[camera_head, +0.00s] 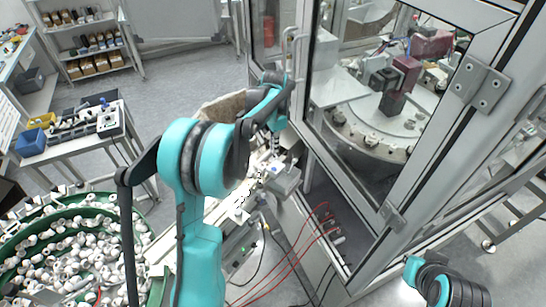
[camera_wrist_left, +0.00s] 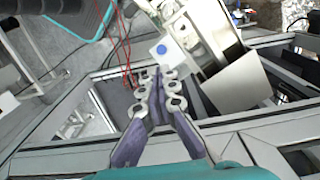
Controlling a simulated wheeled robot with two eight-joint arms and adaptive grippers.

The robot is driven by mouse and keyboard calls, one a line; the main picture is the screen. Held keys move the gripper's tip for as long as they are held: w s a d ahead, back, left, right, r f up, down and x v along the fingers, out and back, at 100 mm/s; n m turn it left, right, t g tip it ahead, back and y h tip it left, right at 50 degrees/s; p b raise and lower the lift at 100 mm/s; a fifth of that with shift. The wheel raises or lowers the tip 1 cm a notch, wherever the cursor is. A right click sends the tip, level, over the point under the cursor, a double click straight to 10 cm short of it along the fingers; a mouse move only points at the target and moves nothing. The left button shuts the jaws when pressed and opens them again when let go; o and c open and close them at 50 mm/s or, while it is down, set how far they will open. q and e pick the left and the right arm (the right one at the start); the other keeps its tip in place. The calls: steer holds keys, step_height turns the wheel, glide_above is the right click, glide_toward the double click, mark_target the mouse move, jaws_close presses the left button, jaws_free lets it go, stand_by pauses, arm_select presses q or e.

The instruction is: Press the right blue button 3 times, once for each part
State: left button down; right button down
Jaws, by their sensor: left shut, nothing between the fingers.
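A blue button (camera_wrist_left: 162,49) sits on a small white box (camera_wrist_left: 157,58) in the left wrist view, just beyond the fingertips of my left gripper (camera_wrist_left: 163,75). The fingers are closed together with nothing between them. They appear close to the button; I cannot tell whether they touch it. In the head view my left gripper (camera_head: 275,141) points down beside the machine cabinet, partly hidden by my own arm.
The glass-doored cabinet (camera_head: 365,185) with a round machine table (camera_head: 375,140) stands at the right. A green bowl of white caps (camera_head: 75,255) is at the lower left. A side table (camera_head: 75,137) holds blue and yellow bins. Red cables (camera_head: 290,255) hang below my left gripper.

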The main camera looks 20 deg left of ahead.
arm_select(q)
step_height(320, 180, up, 3)
stand_by(0.3)
steer(key=shift+w, duration=0.1)
steer(key=shift+a, duration=0.1)
stand_by(0.5)
steer(key=shift+r+p, duration=0.45)
steer(key=shift+r, duration=0.15)
steer(key=shift+f, duration=0.1)
